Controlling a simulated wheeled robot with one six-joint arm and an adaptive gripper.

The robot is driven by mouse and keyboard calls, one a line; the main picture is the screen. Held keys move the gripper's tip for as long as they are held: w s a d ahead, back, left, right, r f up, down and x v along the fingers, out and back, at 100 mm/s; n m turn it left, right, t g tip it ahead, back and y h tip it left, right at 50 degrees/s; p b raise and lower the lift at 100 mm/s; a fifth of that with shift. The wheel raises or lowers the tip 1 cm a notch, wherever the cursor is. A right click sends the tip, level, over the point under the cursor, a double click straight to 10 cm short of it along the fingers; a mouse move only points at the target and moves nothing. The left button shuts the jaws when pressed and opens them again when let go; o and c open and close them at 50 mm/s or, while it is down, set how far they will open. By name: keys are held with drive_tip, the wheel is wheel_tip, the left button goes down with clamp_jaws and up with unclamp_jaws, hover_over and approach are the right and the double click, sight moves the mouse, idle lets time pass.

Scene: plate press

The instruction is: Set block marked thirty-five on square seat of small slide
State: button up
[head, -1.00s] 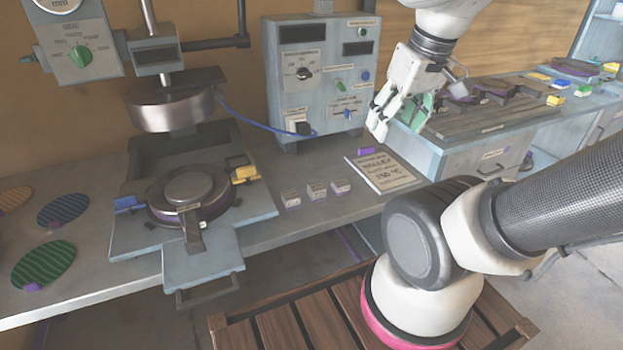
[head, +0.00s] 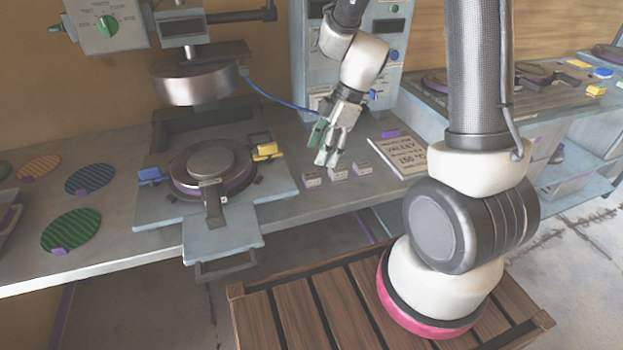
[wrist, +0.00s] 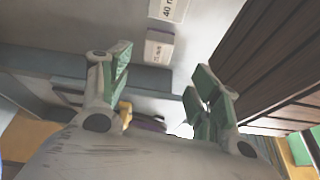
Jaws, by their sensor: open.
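Three small pale blocks stand in a row at the table's front edge in the head view: left (head: 312,178), middle (head: 338,172) and right (head: 362,167). Their marks are too small to read there. The wrist view shows a block marked 40 (wrist: 168,10) and another block (wrist: 158,47) whose turned label I cannot read surely. My gripper (head: 323,148) is open and empty, just behind and above the row, fingers pointing down. In the wrist view the unclear block lies beyond the gap between the fingers. A grey slide plate with a handle (head: 222,240) juts from the press; I cannot make out a square seat.
The press head (head: 200,80) hangs over a round mould (head: 212,170), with blue (head: 150,176) and yellow (head: 265,152) pieces beside it. A printed card (head: 396,155) lies right of the blocks. A control box (head: 370,50) and blue cable stand behind. Coloured discs (head: 72,229) lie left.

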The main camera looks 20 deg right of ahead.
sight(310, 174)
drive_tip(key=shift+n, duration=0.6)
drive_tip(key=x, duration=0.7)
drive_tip(key=shift+w+a+f, duration=0.15)
drive_tip(key=shift+w+f, duration=0.05)
drive_tip(key=shift+f, duration=0.2)
drive_tip(key=c, duration=1.3)
drive_tip(key=shift+o, duration=0.2)
